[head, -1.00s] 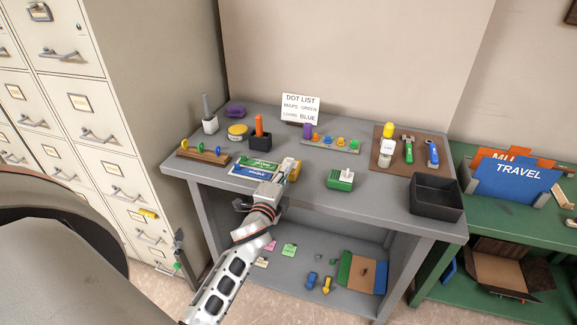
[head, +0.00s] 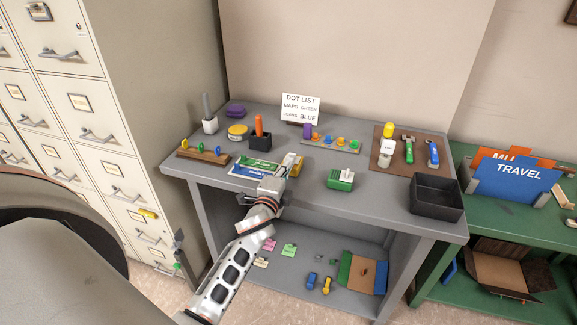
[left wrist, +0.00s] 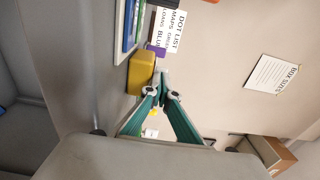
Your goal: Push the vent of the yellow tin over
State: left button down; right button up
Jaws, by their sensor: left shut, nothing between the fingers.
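The yellow tin (head: 298,160) is a small box near the middle of the grey table, partly hidden behind my left gripper (head: 285,174) in the head view. In the left wrist view the tin (left wrist: 142,72) lies just left of the shut, empty fingertips (left wrist: 162,79). The fingertips are very close to the tin; I cannot tell whether they touch it. I cannot make out the tin's vent in either view. My right gripper is not in view.
Green and blue folders (head: 257,166) lie left of the tin. A green tin (head: 341,180) with a pale top piece stands to its right. Behind are a rack of coloured pegs (head: 330,145) and a sign (head: 300,108). Bare tabletop lies between the two tins.

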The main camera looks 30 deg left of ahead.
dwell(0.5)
pick_arm(q)
jog(key=shift+p+v, duration=0.4)
jog(key=shift+v, duration=1.6)
jog(key=shift+s+d+f, duration=0.1)
jog(key=shift+s, duration=0.2)
jog(key=v, duration=1.1)
jog(key=shift+s, duration=0.25)
